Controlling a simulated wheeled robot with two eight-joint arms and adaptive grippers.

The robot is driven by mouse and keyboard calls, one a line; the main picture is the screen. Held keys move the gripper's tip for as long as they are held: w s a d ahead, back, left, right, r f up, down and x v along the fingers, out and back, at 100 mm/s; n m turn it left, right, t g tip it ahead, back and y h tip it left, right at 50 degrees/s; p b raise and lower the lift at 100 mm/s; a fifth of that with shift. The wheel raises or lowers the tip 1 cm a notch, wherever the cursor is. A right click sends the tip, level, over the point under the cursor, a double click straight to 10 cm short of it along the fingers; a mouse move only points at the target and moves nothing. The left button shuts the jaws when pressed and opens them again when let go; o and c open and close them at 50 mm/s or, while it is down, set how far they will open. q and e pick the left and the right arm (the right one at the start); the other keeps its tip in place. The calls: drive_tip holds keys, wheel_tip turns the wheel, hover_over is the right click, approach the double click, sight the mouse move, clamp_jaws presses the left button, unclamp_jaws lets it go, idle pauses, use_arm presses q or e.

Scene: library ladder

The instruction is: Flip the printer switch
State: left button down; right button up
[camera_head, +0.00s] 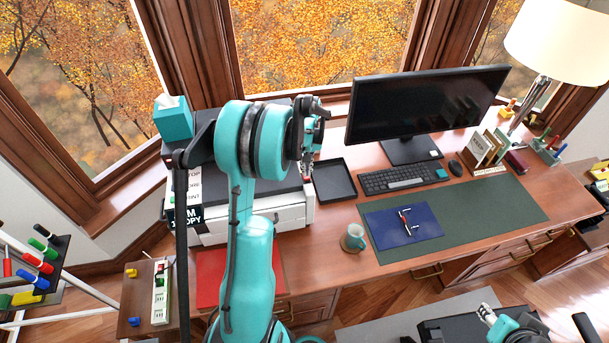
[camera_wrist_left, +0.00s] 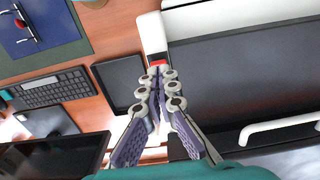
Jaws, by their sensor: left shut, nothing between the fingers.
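The printer (camera_head: 262,218) is white with a dark top and stands at the left end of the desk. It fills the right of the left wrist view (camera_wrist_left: 250,75). A small red part that looks like the switch (camera_wrist_left: 157,62) sits on a white and dark mount at the printer's edge. My left gripper (camera_head: 307,170) is shut and empty, at the printer's right side. In the left wrist view its fingertips (camera_wrist_left: 164,74) are right by the red part; I cannot tell if they touch. My right gripper (camera_head: 487,313) shows only partly at the bottom right.
A black tray (camera_head: 334,181), keyboard (camera_head: 404,179) and monitor (camera_head: 425,104) stand right of the printer. A mug (camera_head: 353,238) is near the desk's front edge. A teal tissue box (camera_head: 173,118) stands left on the printer. The green mat (camera_head: 505,197) has free room.

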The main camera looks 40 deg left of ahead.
use_arm(q)
drive_tip(key=shift+f+b, duration=1)
drive_tip(key=shift+f, duration=0.15)
idle(0.9)
drive_tip(key=shift+r+p, duration=2.1)
drive_tip(key=shift+r, duration=1.45)
